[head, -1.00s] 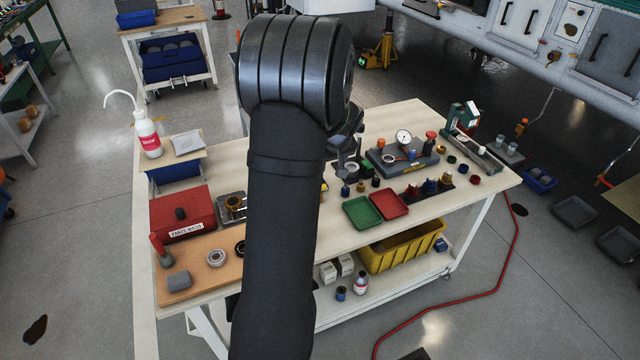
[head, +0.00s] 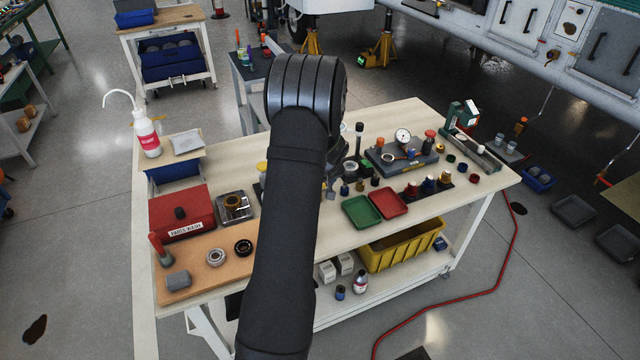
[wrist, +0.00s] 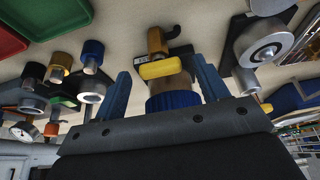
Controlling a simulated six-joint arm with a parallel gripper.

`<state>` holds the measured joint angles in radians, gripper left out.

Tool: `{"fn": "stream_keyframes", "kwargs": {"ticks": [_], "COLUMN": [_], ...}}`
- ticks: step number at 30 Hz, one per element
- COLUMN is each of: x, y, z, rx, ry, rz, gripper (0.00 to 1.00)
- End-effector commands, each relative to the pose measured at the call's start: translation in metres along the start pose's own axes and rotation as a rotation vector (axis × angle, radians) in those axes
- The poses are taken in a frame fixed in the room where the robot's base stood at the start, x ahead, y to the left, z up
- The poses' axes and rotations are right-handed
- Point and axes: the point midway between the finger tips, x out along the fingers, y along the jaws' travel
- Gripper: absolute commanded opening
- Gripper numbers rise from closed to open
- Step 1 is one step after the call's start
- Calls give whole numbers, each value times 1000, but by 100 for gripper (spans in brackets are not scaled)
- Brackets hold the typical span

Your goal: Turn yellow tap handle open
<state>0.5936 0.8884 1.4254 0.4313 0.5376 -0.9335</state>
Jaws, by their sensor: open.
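In the wrist view the yellow tap handle (wrist: 160,68) is a short flat bar on a brass-coloured tap body (wrist: 155,40). A blue ring (wrist: 175,100) with a brownish body shows just below the handle. My gripper (wrist: 160,66) is open. Its two blue-grey fingers stand to the left and right of the handle in the picture, with a visible gap on each side. I cannot tell how far the handle lies from the fingertips in depth. In the head view my arm hides most of the gripper and the tap area.
On the bench in the head view are a green tray (head: 362,212), a red tray (head: 391,203), a gauge block (head: 402,158) and a red box (head: 181,211). In the wrist view coloured knobs (wrist: 60,60) stand left of my gripper and a grey round fitting (wrist: 262,45) stands right.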

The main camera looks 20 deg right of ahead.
Motion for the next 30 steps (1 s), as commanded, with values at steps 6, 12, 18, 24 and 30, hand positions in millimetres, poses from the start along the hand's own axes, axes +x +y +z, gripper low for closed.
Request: {"fn": "stream_keyframes", "kwargs": {"ticks": [6, 12, 18, 24, 30], "x": [0, 0, 0, 0, 0], "y": [0, 0, 0, -1, -2], "z": [0, 0, 0, 0, 0], "rx": [0, 0, 8, 60, 168], "ry": [0, 0, 0, -1, 0], "rz": [0, 0, 3, 25, 71], "gripper": [59, 22, 23, 23, 23]}}
